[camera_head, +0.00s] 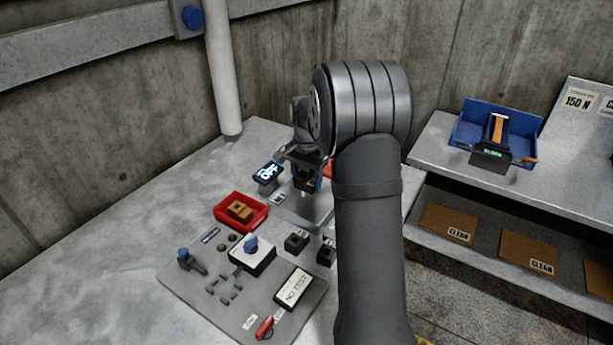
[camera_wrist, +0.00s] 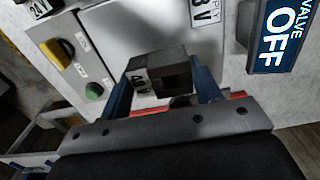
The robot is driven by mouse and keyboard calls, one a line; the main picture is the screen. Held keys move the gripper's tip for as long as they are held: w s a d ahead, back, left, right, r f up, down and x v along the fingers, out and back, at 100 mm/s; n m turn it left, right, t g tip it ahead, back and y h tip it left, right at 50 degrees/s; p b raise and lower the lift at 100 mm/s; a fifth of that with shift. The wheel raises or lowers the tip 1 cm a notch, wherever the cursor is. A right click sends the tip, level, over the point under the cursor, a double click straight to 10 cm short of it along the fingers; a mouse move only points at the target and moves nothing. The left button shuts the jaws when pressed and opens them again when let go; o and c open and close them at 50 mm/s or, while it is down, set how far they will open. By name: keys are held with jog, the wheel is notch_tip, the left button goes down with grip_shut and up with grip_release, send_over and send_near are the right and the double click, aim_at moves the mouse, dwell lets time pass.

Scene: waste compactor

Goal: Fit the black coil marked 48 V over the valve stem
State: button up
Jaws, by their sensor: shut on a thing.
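The black coil (camera_wrist: 172,68) with a white label, partly readable as 48 V, is between the blue fingers of my gripper (camera_wrist: 163,88) in the wrist view. My gripper is shut on it. In the head view my gripper (camera_head: 306,172) is above a grey plate (camera_head: 300,212), behind the red tray. The dark coil shows only in part there, under the wrist. I cannot make out the valve stem in either view, so I cannot tell whether the coil touches it. A display reading VALVE OFF (camera_wrist: 284,30) is at the upper right of the wrist view.
The same display (camera_head: 268,173) stands just left of my gripper. A red tray (camera_head: 262,222) holds a brown part. Two black blocks (camera_head: 297,242), a blue-knobbed switch (camera_head: 251,246) and a NO TEST device (camera_head: 294,288) lie in front. A blue bin (camera_head: 467,125) is on the right shelf.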

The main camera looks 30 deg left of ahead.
aim_at(307, 186)
jog(key=shift+f, duration=1.8)
jog(key=o, duration=1.1)
jog(key=shift+o, duration=0.2)
notch_tip(307, 186, up, 18)
jog(key=shift+f, duration=0.25)
notch_tip(307, 186, down, 18)
jog(key=shift+r, duration=0.25)
jog(key=shift+r, duration=0.2)
